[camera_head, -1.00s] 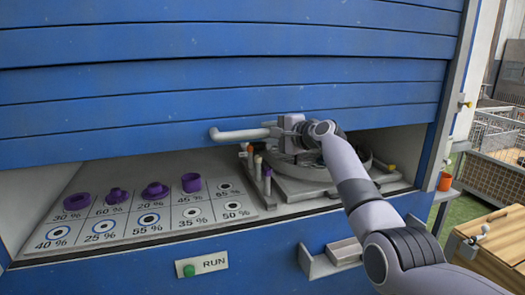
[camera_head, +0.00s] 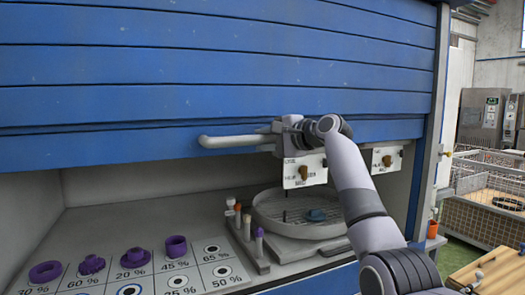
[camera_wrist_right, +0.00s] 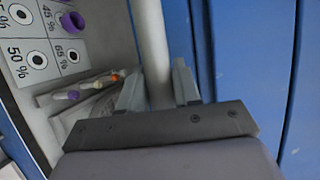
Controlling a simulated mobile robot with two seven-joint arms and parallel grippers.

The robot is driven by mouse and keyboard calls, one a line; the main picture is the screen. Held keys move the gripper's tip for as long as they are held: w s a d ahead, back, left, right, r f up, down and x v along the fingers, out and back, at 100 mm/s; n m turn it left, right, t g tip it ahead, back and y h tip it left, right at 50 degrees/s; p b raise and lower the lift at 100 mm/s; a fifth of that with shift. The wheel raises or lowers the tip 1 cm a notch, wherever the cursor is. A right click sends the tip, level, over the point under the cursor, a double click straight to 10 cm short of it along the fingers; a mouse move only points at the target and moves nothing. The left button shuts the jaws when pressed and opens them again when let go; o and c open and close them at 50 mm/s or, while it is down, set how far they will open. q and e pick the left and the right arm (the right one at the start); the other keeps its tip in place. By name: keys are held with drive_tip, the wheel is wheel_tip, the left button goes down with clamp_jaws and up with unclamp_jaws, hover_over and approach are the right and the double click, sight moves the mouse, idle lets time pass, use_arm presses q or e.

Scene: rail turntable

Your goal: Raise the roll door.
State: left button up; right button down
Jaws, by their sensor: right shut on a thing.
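The blue slatted roll door (camera_head: 230,85) is partly raised, with its lower edge above the workspace. A light grey bar handle (camera_head: 235,141) runs along its bottom edge. My right gripper (camera_head: 283,132) is shut on the handle near its right end. In the right wrist view the bar (camera_wrist_right: 152,45) passes between the two fingers of my right gripper (camera_wrist_right: 158,88), beside the blue door (camera_wrist_right: 245,60). My left gripper is not in view.
Below the door are a round turntable tray (camera_head: 300,212), a panel with purple rings (camera_head: 135,257) on percent-marked squares, a rack of capped tubes (camera_head: 248,232) and hanging switch plates (camera_head: 305,171). A wire cage (camera_head: 490,205) stands at right.

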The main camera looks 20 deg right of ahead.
drive_tip(key=shift+r, duration=0.15)
drive_tip(key=c, duration=0.9)
unclamp_jaws()
drive_tip(key=shift+s+d+b, duration=0.25)
drive_tip(key=shift+s+b, duration=0.05)
drive_tip(key=shift+s, duration=0.15)
drive_tip(key=b+v, duration=0.1)
drive_tip(key=v, duration=0.4)
drive_tip(key=shift+b, duration=0.4)
drive_tip(key=shift+s+d+r, duration=0.15)
drive_tip(key=shift+s+d, duration=0.05)
drive_tip(key=shift+s, duration=0.3)
